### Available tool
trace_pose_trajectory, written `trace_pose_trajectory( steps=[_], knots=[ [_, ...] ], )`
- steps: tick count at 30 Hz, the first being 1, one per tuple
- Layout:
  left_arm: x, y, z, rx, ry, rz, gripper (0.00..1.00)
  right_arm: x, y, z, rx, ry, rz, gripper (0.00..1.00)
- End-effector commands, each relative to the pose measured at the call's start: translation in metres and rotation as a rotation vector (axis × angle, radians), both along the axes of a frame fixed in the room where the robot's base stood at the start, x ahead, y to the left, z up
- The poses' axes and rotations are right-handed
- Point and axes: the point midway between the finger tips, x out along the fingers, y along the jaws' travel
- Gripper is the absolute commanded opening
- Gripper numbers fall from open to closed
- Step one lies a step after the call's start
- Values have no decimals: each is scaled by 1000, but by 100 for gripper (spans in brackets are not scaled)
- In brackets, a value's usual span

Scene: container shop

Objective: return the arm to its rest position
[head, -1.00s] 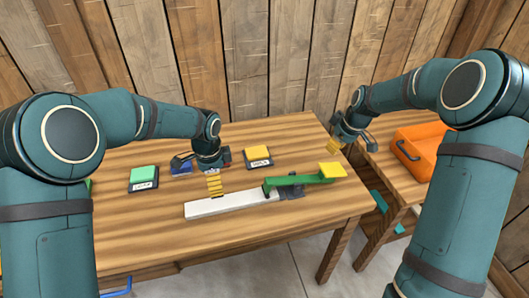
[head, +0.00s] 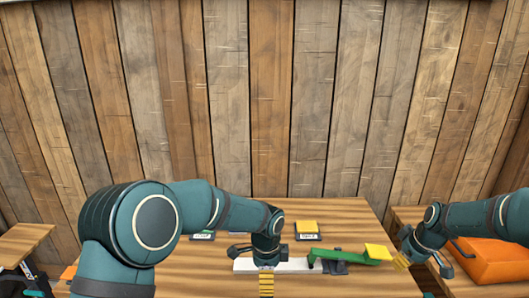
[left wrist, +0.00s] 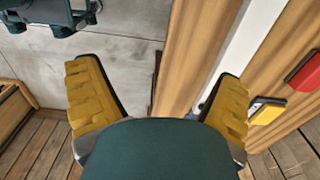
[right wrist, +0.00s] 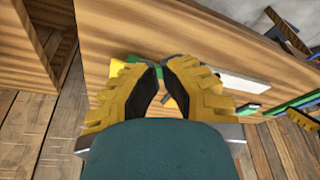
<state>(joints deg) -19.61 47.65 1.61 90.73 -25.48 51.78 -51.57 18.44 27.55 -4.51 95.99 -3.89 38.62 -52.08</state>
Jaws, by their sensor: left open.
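My left arm comes in from the left in the head view. Its gripper (head: 266,284) points down in front of the white bar (head: 243,265). In the left wrist view, the left gripper's yellow fingers (left wrist: 160,90) are wide apart with nothing between them. My right gripper (head: 402,261) is at the right, beside the yellow pad (head: 377,251) on the green lever (head: 340,257). In the right wrist view, the right gripper's fingertips (right wrist: 163,68) are close together above the table. Whether they touch is unclear, and no held object shows.
An orange case (head: 490,260) is on a side table at right. A plank wall (head: 270,100) stands behind.

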Motion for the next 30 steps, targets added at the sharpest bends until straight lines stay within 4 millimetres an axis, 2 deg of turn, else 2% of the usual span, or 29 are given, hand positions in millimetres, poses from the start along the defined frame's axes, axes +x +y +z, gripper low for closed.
trace_pose_trajectory(
  steps=[1,3,7,11,14,18,21,24,27,30],
  knots=[
    [0,0,-1,-1,1,2,92,0,1,-1,1,1,-1,0],
    [-14,9,-27,-47,26,99,92,-5,29,-29,33,20,-31,0],
    [-37,18,-63,-127,58,282,92,-18,71,-69,82,44,-103,0],
    [-69,32,-100,-209,101,522,92,-44,121,-112,138,82,-189,0],
    [-102,46,-127,-271,142,764,92,-77,166,-145,187,125,-272,0],
    [-154,69,-156,-335,188,1154,92,-138,224,-181,250,192,-407,0],
    [-185,84,-166,-355,203,1390,92,-178,252,-194,280,232,-491,0],
    [-208,95,-170,-363,205,1561,92,-207,268,-199,300,261,-552,0],
    [-220,102,-172,-367,201,1661,92,-224,276,-200,311,275,-592,0],
    [-225,105,-172,-368,199,1699,92,-230,279,-201,316,281,-608,0]
  ],
)
